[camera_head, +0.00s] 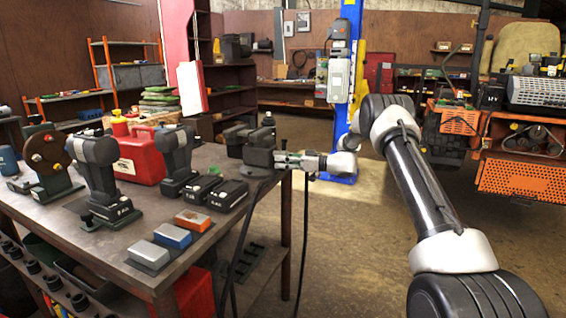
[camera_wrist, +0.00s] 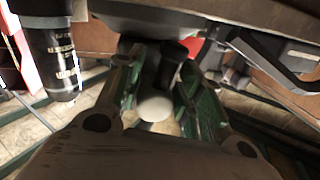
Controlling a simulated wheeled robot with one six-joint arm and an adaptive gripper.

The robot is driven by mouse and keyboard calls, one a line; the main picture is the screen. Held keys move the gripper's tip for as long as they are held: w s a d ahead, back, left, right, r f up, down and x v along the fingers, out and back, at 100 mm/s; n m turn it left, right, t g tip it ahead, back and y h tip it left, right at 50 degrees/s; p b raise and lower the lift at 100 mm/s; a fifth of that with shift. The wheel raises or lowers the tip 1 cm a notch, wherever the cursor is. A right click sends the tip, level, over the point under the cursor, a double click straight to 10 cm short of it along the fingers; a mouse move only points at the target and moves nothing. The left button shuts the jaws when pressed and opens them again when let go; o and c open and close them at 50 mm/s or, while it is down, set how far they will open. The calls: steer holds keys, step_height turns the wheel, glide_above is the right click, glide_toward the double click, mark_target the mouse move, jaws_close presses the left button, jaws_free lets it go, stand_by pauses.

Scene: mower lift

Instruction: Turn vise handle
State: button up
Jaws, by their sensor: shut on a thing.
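The dark grey vise (camera_head: 258,150) stands at the right corner of the workbench. My gripper (camera_head: 284,160) reaches in from the right and its fingertips are at the vise's front end. In the wrist view my gripper (camera_wrist: 162,80) has its green-padded fingers on either side of the dark vise handle (camera_wrist: 172,62). It is shut on the handle. A pale rounded end (camera_wrist: 155,107) shows between the fingers below the dark part; I cannot tell whether it belongs to the handle. The head view does not show the handle clearly, as my fingers cover that spot.
The workbench (camera_head: 120,240) holds bench tools, a red can (camera_head: 140,155), black batteries (camera_head: 225,196) and small blue and orange-topped boxes (camera_head: 172,236). Dark cables hang at the bench's right edge. A blue lift post (camera_head: 350,60) stands behind. An orange mower (camera_head: 520,175) is at right; open floor lies between.

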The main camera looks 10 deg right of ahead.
stand_by(0.3)
steer(key=o, duration=1)
steer(key=shift+d, duration=0.1)
steer(key=v, duration=1.2)
